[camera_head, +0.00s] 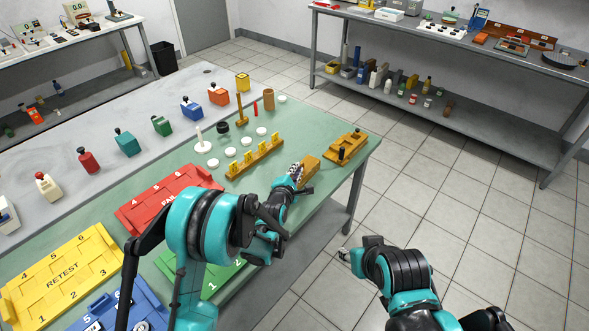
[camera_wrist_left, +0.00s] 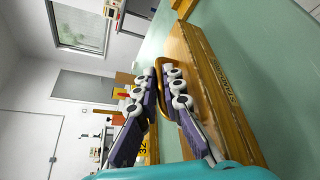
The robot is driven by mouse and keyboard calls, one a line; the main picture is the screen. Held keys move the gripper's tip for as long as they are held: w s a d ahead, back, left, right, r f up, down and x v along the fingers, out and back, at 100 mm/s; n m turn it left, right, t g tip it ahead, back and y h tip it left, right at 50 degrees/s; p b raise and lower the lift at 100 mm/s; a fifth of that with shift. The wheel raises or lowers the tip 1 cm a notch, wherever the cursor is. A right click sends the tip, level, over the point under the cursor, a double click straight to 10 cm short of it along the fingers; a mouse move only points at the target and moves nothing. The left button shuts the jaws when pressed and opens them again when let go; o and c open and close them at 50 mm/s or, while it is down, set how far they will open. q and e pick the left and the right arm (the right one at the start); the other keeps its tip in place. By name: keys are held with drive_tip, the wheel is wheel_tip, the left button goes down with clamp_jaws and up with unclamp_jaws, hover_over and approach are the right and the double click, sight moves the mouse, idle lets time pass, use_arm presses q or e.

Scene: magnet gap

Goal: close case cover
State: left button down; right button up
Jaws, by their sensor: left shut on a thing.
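A wooden case (camera_head: 310,171) lies near the right edge of the green mat, partly hidden behind my left gripper (camera_head: 298,177). In the left wrist view the wooden case (camera_wrist_left: 216,85) fills the right side, with dark lettering on its edge face. An amber loop handle (camera_wrist_left: 157,98) stands out from it. My left gripper (camera_wrist_left: 159,75) has its padded fingers on either side of this loop, shut on it. I cannot tell from these views how far the cover is open. My right gripper (camera_head: 344,254) is off the table's front edge, away from the case; its fingers are too small to read.
A wooden block with a black knob (camera_head: 344,148) sits just beyond the case. A yellow rack (camera_head: 255,158) and several white discs lie to the left. Red (camera_head: 165,195) and yellow (camera_head: 65,272) trays take up the near left. Open floor lies right of the table.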

use_arm(q)
drive_tip(key=shift+s+d+f, duration=0.1)
idle(0.5)
drive_tip(key=c, duration=1.9)
unclamp_jaws()
drive_tip(key=v, duration=0.7)
drive_tip(key=shift+s, duration=0.3)
